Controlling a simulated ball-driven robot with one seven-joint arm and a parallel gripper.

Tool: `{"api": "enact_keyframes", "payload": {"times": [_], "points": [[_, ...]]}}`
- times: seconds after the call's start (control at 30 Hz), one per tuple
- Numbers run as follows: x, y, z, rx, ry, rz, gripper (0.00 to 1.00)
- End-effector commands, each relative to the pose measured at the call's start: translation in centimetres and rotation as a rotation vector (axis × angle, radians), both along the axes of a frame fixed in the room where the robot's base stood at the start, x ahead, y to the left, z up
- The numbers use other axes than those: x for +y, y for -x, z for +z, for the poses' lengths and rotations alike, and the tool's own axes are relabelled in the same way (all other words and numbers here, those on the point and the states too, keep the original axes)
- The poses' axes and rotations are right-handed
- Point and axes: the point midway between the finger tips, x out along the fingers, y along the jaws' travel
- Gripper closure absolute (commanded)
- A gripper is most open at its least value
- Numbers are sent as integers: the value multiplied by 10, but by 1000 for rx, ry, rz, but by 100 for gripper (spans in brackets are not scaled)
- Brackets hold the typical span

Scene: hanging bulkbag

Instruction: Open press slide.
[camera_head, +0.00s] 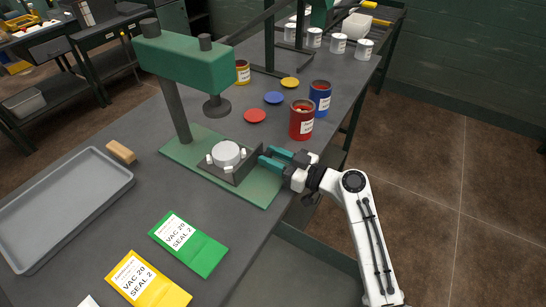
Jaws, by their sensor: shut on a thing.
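The press is a green head (188,62) on a grey column, standing on a green base plate (262,192) on the grey table. The press slide (238,173) is a dark plate on the base, carrying a round white piece (227,152) among small white pegs. My gripper (266,159) has teal fingers and reaches in from the right at the slide's right edge. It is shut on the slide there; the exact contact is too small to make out.
A red can (302,120) and a blue can (320,97) stand just behind my gripper. Coloured lids (255,115) lie near them. A grey tray (65,205), a wooden block (121,151), and green (188,244) and yellow (148,283) packets occupy the left and front.

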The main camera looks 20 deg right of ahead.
Motion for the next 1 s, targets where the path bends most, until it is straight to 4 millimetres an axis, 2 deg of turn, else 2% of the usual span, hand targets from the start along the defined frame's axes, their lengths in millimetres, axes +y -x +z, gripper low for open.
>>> {"api": "enact_keyframes", "payload": {"times": [0.27, 0.37, 0.7, 0.83, 1.0], "points": [[-3, 4, -2, 0, -1, -1, 100], [-13, 17, -4, -1, -2, -3, 100], [-65, 87, -4, -2, -2, -5, 100], [-74, 100, -2, -1, 1, -3, 100], [-75, 103, 0, 0, 0, -2, 100]]}}
